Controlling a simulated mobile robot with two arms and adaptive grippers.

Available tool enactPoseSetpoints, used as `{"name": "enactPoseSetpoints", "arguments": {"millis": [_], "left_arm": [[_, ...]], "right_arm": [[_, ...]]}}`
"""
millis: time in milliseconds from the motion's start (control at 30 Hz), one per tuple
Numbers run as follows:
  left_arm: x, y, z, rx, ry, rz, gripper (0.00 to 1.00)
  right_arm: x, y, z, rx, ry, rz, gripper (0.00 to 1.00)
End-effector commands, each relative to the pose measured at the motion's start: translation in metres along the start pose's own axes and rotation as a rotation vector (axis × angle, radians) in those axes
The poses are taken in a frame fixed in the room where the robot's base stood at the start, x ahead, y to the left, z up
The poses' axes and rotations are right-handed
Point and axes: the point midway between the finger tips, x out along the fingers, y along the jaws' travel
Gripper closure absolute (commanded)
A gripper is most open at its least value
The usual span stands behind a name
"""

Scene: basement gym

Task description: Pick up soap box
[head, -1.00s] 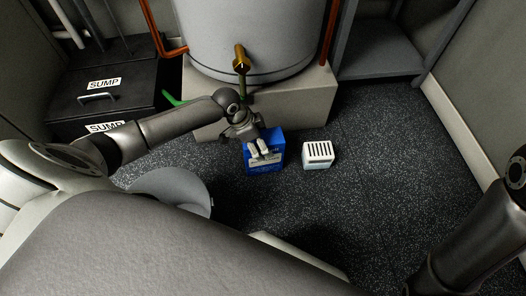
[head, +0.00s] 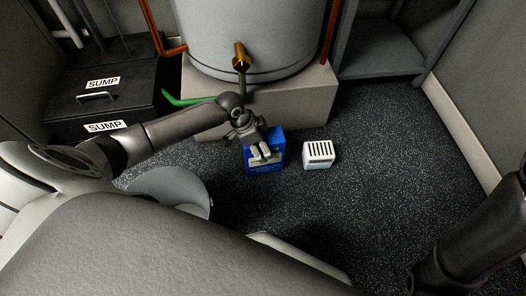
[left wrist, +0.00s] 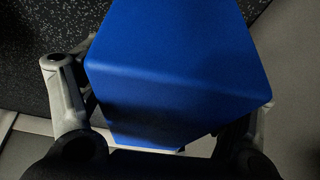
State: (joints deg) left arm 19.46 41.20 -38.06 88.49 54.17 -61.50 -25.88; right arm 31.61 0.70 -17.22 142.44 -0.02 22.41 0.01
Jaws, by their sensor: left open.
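The soap box, which I take to be the blue box (head: 278,150) with pale print, stands on the dark floor in front of the tank's plinth. My left gripper (head: 264,155) is over it in the head view and hides part of its top and front. In the left wrist view the blue box (left wrist: 175,75) fills the middle, between the two spread fingers. The fingers are open, one on each side; I cannot tell whether they touch it. My right arm shows at the right edge of the head view, but its gripper does not.
A white slotted box (head: 318,154) stands right of the blue one. Behind are a pale plinth (head: 305,103), a tank (head: 265,35) with a brass tap and a green hose. A black sump box (head: 75,110) is at left, a grey bucket (head: 180,188) nearer. Floor is clear at right.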

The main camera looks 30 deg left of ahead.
Motion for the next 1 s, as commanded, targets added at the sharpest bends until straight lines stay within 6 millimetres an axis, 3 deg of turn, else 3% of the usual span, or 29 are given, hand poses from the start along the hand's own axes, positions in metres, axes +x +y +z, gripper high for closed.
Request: {"name": "enactPoseSetpoints", "arguments": {"millis": [400, 1000], "left_arm": [[0.0017, 0.0003, 0.0005, 0.0, 0.001, 0.0, 0.2], [0.0022, 0.0006, 0.0009, 0.0, 0.0, 0.001, 0.97]], "right_arm": [[-0.0054, 0.001, 0.0059, 0.002, -0.025, 0.006, 1.0], [-0.0024, 0.0003, 0.0034, 0.0, -0.012, 0.0, 1.0]]}}
